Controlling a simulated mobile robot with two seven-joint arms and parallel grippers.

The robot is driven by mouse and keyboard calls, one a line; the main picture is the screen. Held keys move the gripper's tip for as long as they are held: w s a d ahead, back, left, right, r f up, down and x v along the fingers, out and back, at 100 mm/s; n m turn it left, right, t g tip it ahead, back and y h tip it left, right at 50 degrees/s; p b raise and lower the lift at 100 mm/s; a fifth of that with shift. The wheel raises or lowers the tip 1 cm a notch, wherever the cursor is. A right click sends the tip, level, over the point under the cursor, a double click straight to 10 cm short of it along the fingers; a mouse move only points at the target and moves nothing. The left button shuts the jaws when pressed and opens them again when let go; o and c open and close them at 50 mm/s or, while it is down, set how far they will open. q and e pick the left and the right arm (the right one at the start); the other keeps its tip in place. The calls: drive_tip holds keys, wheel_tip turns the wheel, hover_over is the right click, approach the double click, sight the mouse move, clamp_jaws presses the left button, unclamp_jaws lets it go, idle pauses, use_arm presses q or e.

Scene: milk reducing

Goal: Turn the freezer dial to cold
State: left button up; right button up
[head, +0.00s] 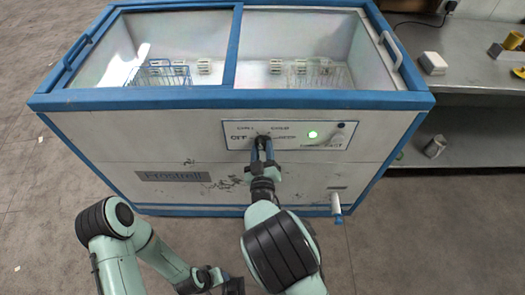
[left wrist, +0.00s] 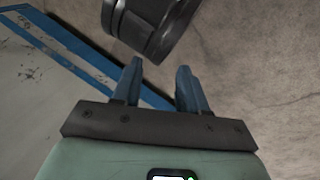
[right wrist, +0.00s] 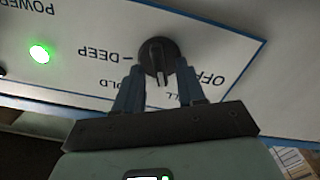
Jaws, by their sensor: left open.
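The freezer dial (right wrist: 158,60) is a round dark knob with a raised ridge, on the white control panel (head: 334,141) of the freezer front. My right gripper (right wrist: 159,68) is at the dial, its two fingers apart on either side of it; I see no firm grip. In the head view the right gripper (head: 262,146) partly hides the dial. Words such as OFF and DEEP are printed around it; the COLD label is partly covered by a finger. My left gripper (left wrist: 159,66) is open and empty, low in front of the freezer.
A green light (head: 313,135) glows on the panel right of the dial. The chest freezer (head: 110,130) has a blue frame and wire baskets inside. A drain tap (head: 336,205) sticks out low at the right. A metal shelf (head: 470,90) stands at the right.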

clamp_jaws()
use_arm(q)
drive_tip(key=shift+w+f, duration=0.1)
drive_tip(key=shift+w, duration=0.05)
use_arm(e)
drive_tip(key=shift+m, duration=0.3)
drive_tip(key=m+b, duration=0.1)
drive_tip(key=m, duration=0.1)
drive_tip(key=shift+d+f+m, duration=0.1)
drive_tip(key=shift+m, duration=0.2)
use_arm(q)
drive_tip(key=w+a+f+t+b, duration=0.2)
drive_tip(key=w+a+f, duration=0.1)
drive_tip(key=w, duration=0.2)
use_arm(e)
drive_tip(key=m, duration=0.4)
use_arm(q)
drive_tip(key=shift+s+f+n+g+y+b, duration=0.2)
drive_tip(key=shift+s+f+g+b, duration=0.3)
drive_tip(key=shift+s+f, duration=0.5)
drive_tip(key=shift+s+f+n+g+y+b, duration=0.1)
drive_tip(key=shift+s+f+g+y+b, duration=0.1)
drive_tip(key=shift+s+f+g+b, duration=0.75)
use_arm(e)
drive_tip(key=shift+m+p, duration=0.5)
drive_tip(key=shift+m, duration=0.9)
use_arm(q)
drive_tip(key=shift+s+r+t, duration=0.2)
drive_tip(key=shift+s+t, duration=0.1)
drive_tip(key=shift+t, duration=0.15)
